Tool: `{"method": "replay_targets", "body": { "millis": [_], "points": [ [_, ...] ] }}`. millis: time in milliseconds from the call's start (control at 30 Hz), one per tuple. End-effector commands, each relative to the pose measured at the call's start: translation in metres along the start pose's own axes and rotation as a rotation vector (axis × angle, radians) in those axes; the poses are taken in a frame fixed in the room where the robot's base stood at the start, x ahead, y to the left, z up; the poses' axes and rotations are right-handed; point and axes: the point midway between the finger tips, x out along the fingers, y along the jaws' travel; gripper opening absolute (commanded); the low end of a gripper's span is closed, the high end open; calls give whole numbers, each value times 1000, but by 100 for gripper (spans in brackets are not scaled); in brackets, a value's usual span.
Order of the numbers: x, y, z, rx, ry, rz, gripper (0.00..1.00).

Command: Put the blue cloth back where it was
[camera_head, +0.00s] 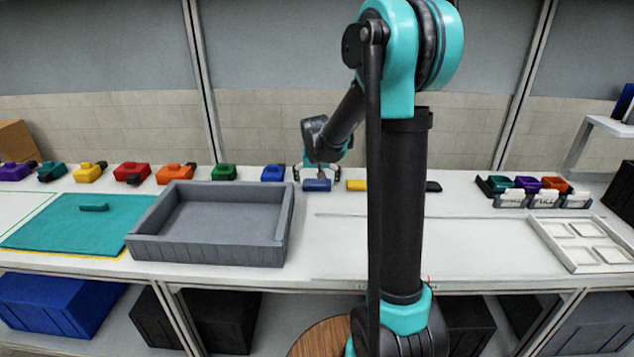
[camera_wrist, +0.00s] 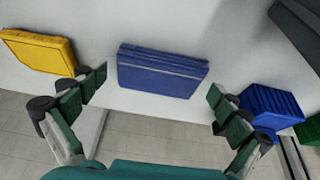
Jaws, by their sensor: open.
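The blue cloth (camera_head: 317,186) looks like a flat folded blue block and lies on the white worktop near its back edge. It also shows in the wrist view (camera_wrist: 162,72), at the upper middle. My gripper (camera_head: 317,177) is over the cloth, with one finger to each side of it. In the wrist view my gripper (camera_wrist: 157,86) is open, its green-padded fingers apart and the cloth between and just beyond the tips. No finger visibly touches the cloth.
A yellow block-like item (camera_head: 356,185) lies just right of the cloth. A blue clamp-like part (camera_head: 272,173) stands to its left, beside a green one (camera_head: 223,172). A grey tray (camera_head: 212,249) stands in front on the left. The worktop right of the tray looks clear.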

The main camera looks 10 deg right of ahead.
Motion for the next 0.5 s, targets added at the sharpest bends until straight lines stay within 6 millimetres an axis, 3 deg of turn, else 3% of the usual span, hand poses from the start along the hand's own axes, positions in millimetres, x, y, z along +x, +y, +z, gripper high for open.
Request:
{"method": "replay_targets", "body": {
  "millis": [267, 500],
  "points": [
    [-13, 0, -1, 0, 0, 0, 100],
    [-55, 0, 0, 0, 0, 0, 100]
  ]
}}
